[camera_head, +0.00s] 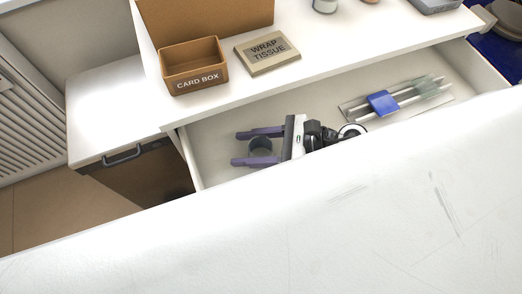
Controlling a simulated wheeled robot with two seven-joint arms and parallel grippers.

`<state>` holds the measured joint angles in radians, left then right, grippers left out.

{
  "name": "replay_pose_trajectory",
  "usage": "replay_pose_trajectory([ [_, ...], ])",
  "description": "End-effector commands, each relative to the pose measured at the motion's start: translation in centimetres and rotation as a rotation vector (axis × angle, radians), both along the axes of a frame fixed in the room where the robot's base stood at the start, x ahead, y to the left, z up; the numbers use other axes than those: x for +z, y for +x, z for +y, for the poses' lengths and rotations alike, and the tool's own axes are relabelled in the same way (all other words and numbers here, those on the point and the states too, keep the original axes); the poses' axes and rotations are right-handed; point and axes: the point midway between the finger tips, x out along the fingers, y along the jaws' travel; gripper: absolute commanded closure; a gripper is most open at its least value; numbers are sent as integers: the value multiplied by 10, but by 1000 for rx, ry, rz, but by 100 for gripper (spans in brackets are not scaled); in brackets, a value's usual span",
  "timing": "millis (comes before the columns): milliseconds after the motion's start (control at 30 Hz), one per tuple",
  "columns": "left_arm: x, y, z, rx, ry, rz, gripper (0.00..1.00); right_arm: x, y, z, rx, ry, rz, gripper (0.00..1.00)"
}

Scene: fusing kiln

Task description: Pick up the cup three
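A small dark grey cup (261,147) is in the open white drawer, near its left end. I cannot tell whether it is cup three, as no label shows on it. My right gripper (235,148) reaches into the drawer with its purple fingers pointing left. The fingers are apart, one on the far side of the cup and one on the near side, and the cup is between them. Small gaps seem to show between fingers and cup. My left gripper is not in view.
The drawer (213,137) also holds a blue piece (382,103) with pale rods at the right. A scratched white surface (300,230) fills the foreground, hiding the drawer's near side.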

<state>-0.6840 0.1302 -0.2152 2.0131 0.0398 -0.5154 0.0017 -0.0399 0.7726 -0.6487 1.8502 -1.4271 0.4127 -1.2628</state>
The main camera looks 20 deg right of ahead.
Motion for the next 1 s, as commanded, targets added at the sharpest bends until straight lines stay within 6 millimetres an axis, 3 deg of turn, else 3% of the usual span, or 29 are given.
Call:
replay_pose_trajectory([
  [33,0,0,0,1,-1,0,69,0,0,0,0,0,0,64],
  [133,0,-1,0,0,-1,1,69,0,0,0,0,0,0,81],
  [400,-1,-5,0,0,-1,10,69,2,0,0,0,0,-1,82],
  [567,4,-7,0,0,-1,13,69,13,0,-1,1,-2,-4,82],
  [767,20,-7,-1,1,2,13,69,49,0,-1,2,-3,-5,82],
  [1000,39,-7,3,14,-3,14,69,112,0,0,2,-1,-5,82],
])
